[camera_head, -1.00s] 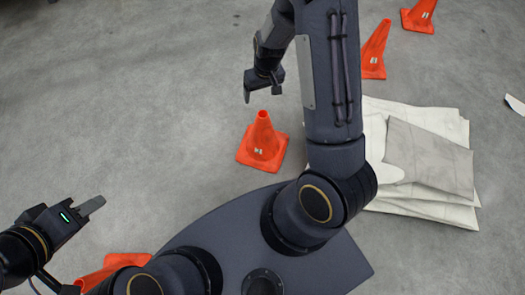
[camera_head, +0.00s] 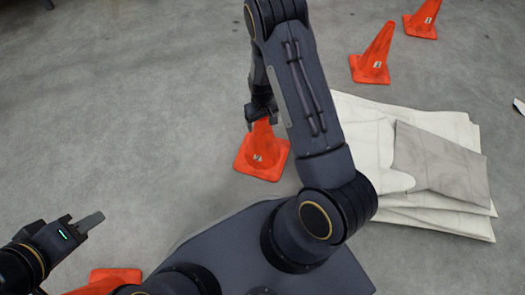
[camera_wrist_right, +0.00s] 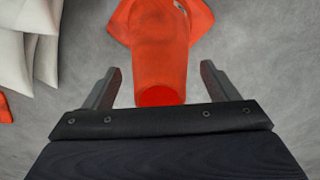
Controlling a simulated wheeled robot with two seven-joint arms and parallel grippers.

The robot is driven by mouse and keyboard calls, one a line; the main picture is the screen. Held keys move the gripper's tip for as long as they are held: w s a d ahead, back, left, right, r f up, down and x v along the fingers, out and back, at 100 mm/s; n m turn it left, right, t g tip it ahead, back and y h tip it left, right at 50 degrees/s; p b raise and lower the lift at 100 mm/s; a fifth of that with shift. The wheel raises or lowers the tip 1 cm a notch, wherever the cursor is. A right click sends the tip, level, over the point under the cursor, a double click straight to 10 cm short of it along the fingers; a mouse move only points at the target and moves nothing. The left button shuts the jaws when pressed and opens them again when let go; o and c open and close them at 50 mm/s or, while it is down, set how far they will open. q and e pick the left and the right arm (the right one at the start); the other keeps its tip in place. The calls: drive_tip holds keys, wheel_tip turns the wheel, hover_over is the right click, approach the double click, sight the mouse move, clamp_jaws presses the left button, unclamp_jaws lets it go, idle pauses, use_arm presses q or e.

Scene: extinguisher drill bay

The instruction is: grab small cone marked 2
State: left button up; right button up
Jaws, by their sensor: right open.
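An orange cone (camera_head: 262,158) stands upright on the floor in front of my base. It has a small pale label, and its number is too small to read. My right gripper (camera_head: 260,112) is at this cone's top. In the right wrist view my right gripper (camera_wrist_right: 161,70) is open, with one finger on each side of the cone (camera_wrist_right: 160,45) and a gap visible on both sides. My left gripper (camera_head: 88,222) is low at the left, away from this cone. Only one of its fingers shows clearly.
Two more orange cones stand at the upper right, one nearer (camera_head: 375,58) and one farther (camera_head: 423,20). Another orange cone (camera_head: 118,274) is partly hidden at the lower left. A stack of pale sheets (camera_head: 440,212) lies at the right. The floor at the left is clear.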

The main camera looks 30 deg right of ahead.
drive_tip(key=c, duration=1.5)
drive_tip(key=shift+r, duration=0.1)
